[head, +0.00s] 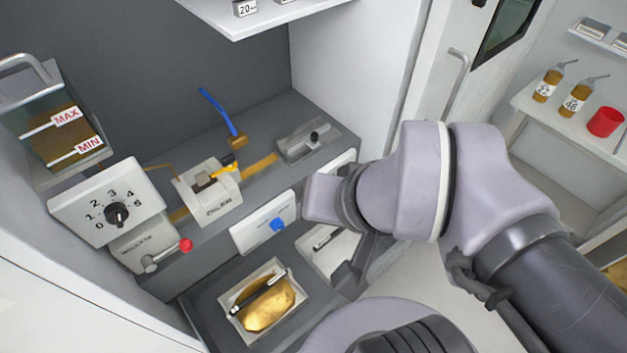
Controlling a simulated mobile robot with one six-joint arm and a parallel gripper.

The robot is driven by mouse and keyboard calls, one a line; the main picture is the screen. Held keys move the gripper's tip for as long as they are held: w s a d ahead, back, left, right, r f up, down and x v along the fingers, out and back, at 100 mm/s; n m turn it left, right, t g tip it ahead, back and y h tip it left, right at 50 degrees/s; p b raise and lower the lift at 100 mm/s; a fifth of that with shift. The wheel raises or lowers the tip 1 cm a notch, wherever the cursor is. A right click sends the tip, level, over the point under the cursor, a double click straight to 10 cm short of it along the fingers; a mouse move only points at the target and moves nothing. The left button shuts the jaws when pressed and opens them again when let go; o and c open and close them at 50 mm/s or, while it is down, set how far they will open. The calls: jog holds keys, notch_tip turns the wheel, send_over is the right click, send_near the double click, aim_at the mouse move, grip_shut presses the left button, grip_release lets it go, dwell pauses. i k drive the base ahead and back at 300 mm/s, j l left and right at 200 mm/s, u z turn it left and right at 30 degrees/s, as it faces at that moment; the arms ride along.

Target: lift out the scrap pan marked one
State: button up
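A pale pan (238,320) sits on the low grey deck at the bottom centre. It holds a golden-brown mass and has a dark bar handle across it. A second pale pan (312,262) lies further right, with a dark handle; my arm covers part of it. I cannot read a number on either pan, so I cannot tell which is marked one. My gripper (350,275) shows only as dark parts below my wrist, at the right side of the second pan. Its fingertips are not clear, and I cannot tell whether it touches that pan.
Above the pans are a white panel with a blue knob (278,225), a unit marked OILER (208,190) and a red-knobbed lever (185,245). A dial (117,214) and a MAX/MIN tank (60,135) stand left. A side shelf holds bottles (547,86) and a red cup (605,122).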

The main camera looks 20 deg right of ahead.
aim_at(257, 304)
jog(key=k+j+u, duration=0.25)
jog(key=j, duration=0.25)
jog(key=z, duration=3.3)
jog(key=u, duration=3.5)
jog(key=i+j+u, duration=0.15)
